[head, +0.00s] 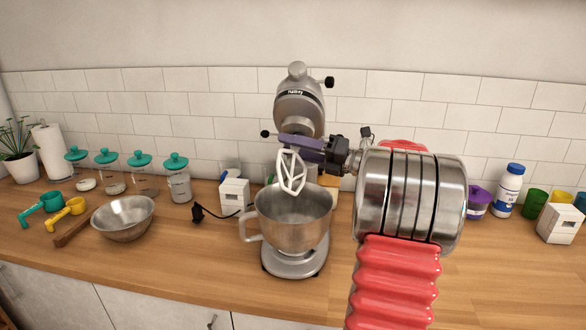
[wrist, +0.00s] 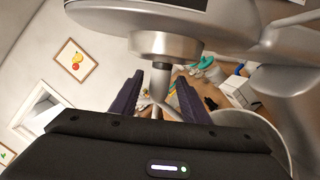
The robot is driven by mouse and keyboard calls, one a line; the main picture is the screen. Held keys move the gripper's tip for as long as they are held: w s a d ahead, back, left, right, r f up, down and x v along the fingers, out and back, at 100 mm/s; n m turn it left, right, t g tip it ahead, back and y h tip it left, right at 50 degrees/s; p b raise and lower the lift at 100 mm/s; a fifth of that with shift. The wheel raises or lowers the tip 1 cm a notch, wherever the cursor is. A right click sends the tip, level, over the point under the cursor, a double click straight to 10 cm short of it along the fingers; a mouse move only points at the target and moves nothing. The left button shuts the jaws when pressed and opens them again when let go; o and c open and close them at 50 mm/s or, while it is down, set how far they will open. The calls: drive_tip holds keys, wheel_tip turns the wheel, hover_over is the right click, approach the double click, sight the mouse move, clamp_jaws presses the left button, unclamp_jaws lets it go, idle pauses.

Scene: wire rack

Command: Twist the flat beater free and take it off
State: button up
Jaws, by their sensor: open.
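The flat beater (head: 291,172) is white and hangs below the raised head of the stand mixer (head: 299,105), above the steel mixing bowl (head: 293,215). My gripper (head: 300,145) is at the top of the beater, just under the mixer head, with its purple fingers reaching in from the right. In the wrist view my gripper (wrist: 160,98) is open, with one finger on each side of the beater's shaft (wrist: 160,80). The shaft enters the round metal hub (wrist: 165,45) of the mixer head. I cannot tell whether either finger touches it.
The bowl's handle (head: 249,227) points left. A white box (head: 234,194) and a black plug (head: 197,213) are left of the mixer. A loose metal bowl (head: 124,218) and several jars stand further left. A white bottle (head: 509,190) and cups are at the right.

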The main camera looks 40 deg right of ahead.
drive_tip(key=v, duration=1.1)
drive_tip(key=shift+s, duration=0.15)
